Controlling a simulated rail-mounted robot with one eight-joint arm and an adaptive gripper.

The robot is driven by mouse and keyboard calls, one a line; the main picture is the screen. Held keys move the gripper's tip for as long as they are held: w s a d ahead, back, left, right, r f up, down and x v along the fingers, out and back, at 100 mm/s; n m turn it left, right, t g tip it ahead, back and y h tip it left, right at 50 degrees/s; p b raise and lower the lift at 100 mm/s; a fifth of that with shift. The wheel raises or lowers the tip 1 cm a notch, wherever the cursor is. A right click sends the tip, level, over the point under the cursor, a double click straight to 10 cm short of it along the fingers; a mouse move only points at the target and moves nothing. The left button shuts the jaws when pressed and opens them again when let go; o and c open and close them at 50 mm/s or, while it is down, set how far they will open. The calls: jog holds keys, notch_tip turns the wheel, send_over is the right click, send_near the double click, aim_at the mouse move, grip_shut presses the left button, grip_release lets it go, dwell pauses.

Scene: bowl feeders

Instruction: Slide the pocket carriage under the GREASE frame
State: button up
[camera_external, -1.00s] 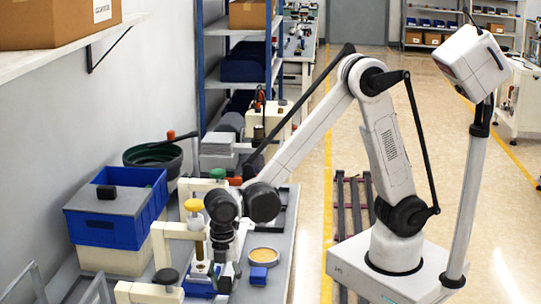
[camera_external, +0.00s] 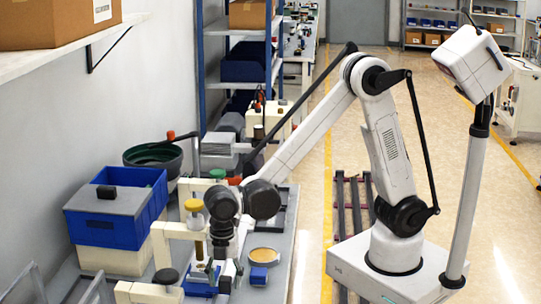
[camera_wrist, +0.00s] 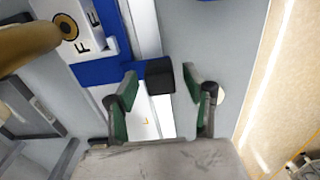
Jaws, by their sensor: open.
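The blue pocket carriage (camera_wrist: 100,73) shows in the wrist view, with a black knob (camera_wrist: 160,76) on its right side. My gripper (camera_wrist: 160,92) is open, its green-padded fingers on either side of the knob, with visible gaps. In the external view the blue carriage (camera_external: 201,290) is partly hidden below my wrist, and my gripper (camera_external: 224,282) is beside it. A pale frame with a yellow knob (camera_external: 194,205) stands there, its brass-coloured plunger above the carriage area. I cannot read GREASE on any frame. A white plate with a ring mark and letters (camera_wrist: 82,28) lies near the carriage.
More pale frames, one with a green knob (camera_external: 218,174) and one with a black knob (camera_external: 166,277), stand along the bench. Blue bins (camera_external: 110,218) stand left.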

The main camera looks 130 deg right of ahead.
notch_tip(320, 180, up, 11)
jog(key=shift+r, duration=0.15)
dwell(0.7)
